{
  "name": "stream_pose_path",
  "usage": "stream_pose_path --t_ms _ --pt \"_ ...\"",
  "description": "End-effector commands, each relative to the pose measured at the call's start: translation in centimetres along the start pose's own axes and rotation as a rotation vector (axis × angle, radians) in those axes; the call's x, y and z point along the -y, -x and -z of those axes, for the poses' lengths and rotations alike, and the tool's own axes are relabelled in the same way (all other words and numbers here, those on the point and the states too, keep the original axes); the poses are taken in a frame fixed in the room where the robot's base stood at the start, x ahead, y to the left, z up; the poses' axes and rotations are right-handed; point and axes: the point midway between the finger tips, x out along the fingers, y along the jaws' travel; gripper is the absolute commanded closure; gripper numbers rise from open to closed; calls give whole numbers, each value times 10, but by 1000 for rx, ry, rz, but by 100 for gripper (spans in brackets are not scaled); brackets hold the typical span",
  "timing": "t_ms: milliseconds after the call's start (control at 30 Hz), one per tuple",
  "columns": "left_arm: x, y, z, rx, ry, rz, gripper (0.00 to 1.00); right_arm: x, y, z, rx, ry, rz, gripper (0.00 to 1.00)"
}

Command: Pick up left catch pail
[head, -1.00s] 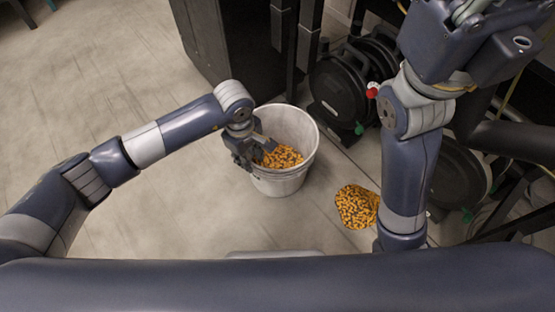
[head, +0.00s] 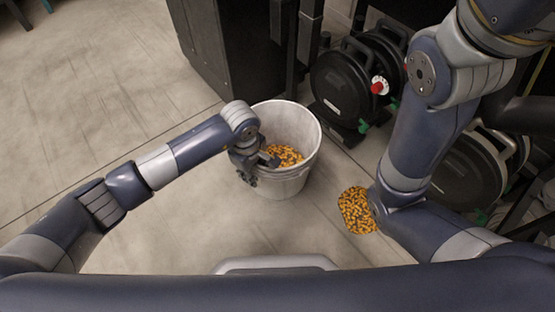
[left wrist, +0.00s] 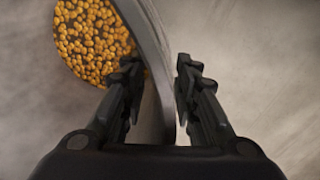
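The catch pail (head: 284,188), a pale bucket with orange-yellow seeds (head: 287,156) in its bottom, stands upright on the floor in the head view. My left gripper (head: 262,167) is at its near left rim. In the left wrist view, the pail's wall (left wrist: 153,50) runs between the two fingers of my left gripper (left wrist: 155,75), which are open astride it. A gap shows on the finger sides, and seeds (left wrist: 92,42) lie inside the pail at upper left. My right gripper is out of view; only my right arm shows.
Black round machine units (head: 343,82) stand behind and to the right. A dark cabinet (head: 225,45) stands behind. The floor at left is clear.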

Motion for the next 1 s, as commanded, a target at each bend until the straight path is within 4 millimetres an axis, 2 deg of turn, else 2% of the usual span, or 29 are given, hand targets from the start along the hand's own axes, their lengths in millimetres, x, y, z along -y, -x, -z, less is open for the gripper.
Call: stream_pose_path --t_ms 167,200,300,1000 --pt "0 1 0 0 0 -1 72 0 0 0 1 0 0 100" --pt "0 1 0 0 0 -1 81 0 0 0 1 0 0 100" --pt "0 1 0 0 0 -1 100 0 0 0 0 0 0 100" --pt "-3 9 0 1 0 -6 100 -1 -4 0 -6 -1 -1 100"
